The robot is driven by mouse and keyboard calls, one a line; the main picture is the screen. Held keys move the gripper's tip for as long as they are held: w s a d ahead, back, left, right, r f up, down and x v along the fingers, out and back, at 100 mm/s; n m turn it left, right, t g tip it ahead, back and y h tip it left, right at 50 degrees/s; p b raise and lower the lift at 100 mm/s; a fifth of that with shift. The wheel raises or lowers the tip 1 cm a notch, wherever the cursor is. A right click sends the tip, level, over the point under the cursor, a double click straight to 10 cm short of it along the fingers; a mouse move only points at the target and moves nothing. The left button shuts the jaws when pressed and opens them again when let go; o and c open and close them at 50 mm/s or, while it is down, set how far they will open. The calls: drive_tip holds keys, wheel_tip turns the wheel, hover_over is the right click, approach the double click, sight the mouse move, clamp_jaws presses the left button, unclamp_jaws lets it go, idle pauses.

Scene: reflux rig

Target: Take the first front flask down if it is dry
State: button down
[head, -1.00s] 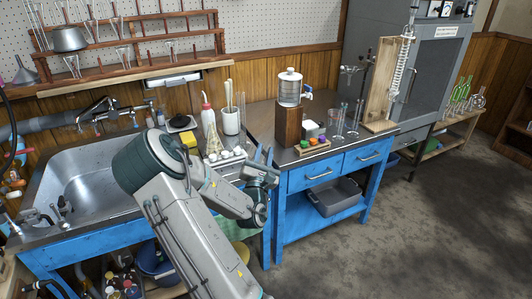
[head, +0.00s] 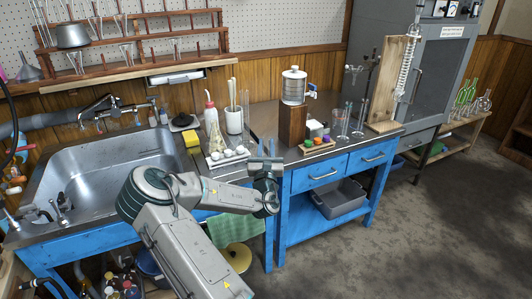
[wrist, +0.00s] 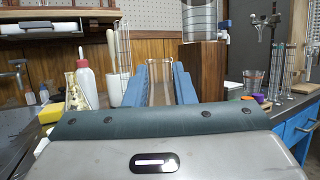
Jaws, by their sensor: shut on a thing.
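My gripper (head: 264,163) is over the front edge of the bench, right of the sink. In the wrist view its blue fingers (wrist: 160,82) are shut on a clear glass flask (wrist: 159,68), which shows upright between them with a faint yellowish tint. Its lower part is hidden behind the gripper body, so I cannot tell whether it is dry. The wooden peg rack (head: 130,39) on the back wall at upper left holds several glass pieces and a metal vessel (head: 72,35).
On the bench are a white tray with round white items (head: 228,156), an amber-tinted flask (head: 213,130), a wash bottle (head: 209,112) and a dispenser on a wooden block (head: 292,125). The sink (head: 90,175) is at left. Floor at right is clear.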

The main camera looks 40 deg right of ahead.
sight(267, 145)
drive_tip(key=w+d+f+b, duration=0.1)
drive_tip(key=f+b, duration=0.1)
drive_tip(key=w+d+f+b, duration=0.1)
drive_tip(key=w+f+b, duration=0.1)
drive_tip(key=b, duration=0.1)
drive_tip(key=w+d+f+b, duration=0.1)
drive_tip(key=d+f+b, duration=0.1)
drive_tip(key=b, duration=0.1)
drive_tip(key=shift+w+f, duration=0.25)
drive_tip(key=shift+f, duration=0.15)
drive_tip(key=shift+f+b, duration=0.3)
drive_tip(key=shift+b, duration=0.15)
drive_tip(key=c, duration=1.1)
unclamp_jaws()
drive_tip(key=shift+c, duration=0.2)
drive_tip(key=v, duration=1.3)
drive_tip(key=shift+s+a+p, duration=0.3)
drive_tip(key=shift+p, duration=0.1)
